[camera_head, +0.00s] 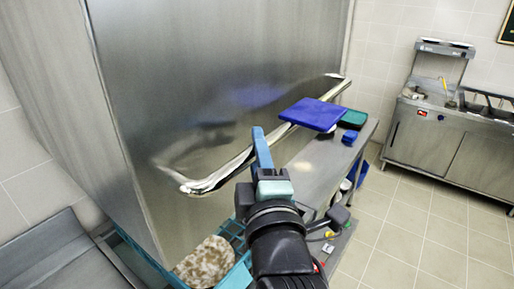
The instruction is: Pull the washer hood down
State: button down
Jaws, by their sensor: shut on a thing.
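The washer hood (200,70) is a large stainless steel box on the left of the head view, with a flat, shiny front. A bright tubular handle bar (214,181) runs along its front, from lower left to upper right. My gripper (262,150) is at the middle of this bar, with its blue fingers shut on it. The near finger and wrist hide part of the bar. Below the handle, a turquoise rack (242,272) with a brown-speckled item (207,262) shows at the hood's lower edge. I cannot tell how far the hood stands above the rack.
A steel table (318,160) stands beyond my gripper, with a blue board (313,114) and a dark green tray (354,118) near its far end. A steel counter (440,140) stands at the back right. The tiled floor (415,230) at the right is clear.

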notch_tip(320, 180, down, 43)
jog(key=b, duration=4.2)
jog(key=shift+r, duration=0.2)
jog(key=shift+f, duration=0.2)
jog(key=c, duration=0.9)
grip_release()
jog(key=shift+o, duration=1.2)
jog(key=shift+r, duration=0.15)
jog(key=s+d+f+p, duration=0.1)
jog(key=s+d+p, duration=0.1)
jog(key=s, duration=1)
jog(key=shift+s+f+p, duration=0.3)
jog(key=shift+s+p, duration=0.05)
jog(key=shift+p, duration=0.45)
